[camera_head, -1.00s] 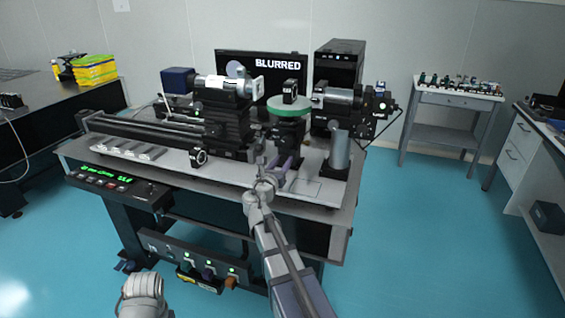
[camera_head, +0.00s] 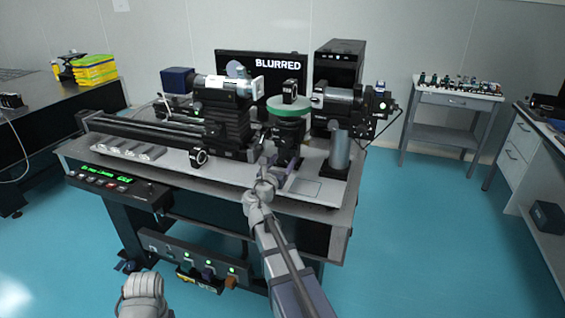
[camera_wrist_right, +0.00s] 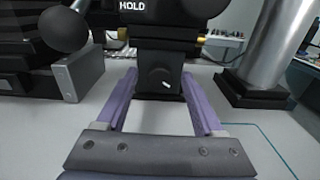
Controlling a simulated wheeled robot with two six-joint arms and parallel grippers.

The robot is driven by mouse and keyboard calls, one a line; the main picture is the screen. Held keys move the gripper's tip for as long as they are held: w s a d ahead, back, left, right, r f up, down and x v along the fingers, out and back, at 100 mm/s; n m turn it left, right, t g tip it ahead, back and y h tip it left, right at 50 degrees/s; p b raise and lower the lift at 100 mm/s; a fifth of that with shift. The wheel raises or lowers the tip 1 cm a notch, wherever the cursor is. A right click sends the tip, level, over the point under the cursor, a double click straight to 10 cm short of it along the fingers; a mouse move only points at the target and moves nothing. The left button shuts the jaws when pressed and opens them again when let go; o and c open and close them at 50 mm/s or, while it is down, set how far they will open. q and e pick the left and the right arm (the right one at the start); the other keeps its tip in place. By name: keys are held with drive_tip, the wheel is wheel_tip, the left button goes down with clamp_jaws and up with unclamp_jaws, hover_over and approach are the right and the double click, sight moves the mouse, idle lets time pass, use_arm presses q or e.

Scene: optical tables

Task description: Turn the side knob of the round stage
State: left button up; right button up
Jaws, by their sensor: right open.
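The round stage (camera_head: 288,106) has a green rim and stands on a dark post on the optical table. In the right wrist view its dark body (camera_wrist_right: 165,75) with the word HOLD rises ahead. A dark ball-shaped knob (camera_wrist_right: 64,28) on a metal stem shows at the upper left there, apart from the fingers; I cannot tell for certain that it is the stage's side knob. My right gripper (camera_head: 284,168) is low in front of the stage. In the wrist view its purple fingers (camera_wrist_right: 158,78) are open, with the post's lower part visible between them.
A metal post (camera_wrist_right: 275,45) on a dark base stands right of the fingers. A camera and lens assembly (camera_head: 232,88) stands left of the stage, another instrument (camera_head: 342,98) to its right. A monitor (camera_head: 262,64) behind reads BLURRED. The table's front right is mostly clear.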

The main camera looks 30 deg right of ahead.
drive_tip(key=v, duration=0.7)
drive_tip(key=shift+s+a, duration=0.25)
drive_tip(key=shift+s, duration=0.05)
drive_tip(key=shift+n, duration=0.5)
drive_tip(key=shift+x, duration=3.9)
drive_tip(key=shift+c, duration=0.2)
clamp_jaws()
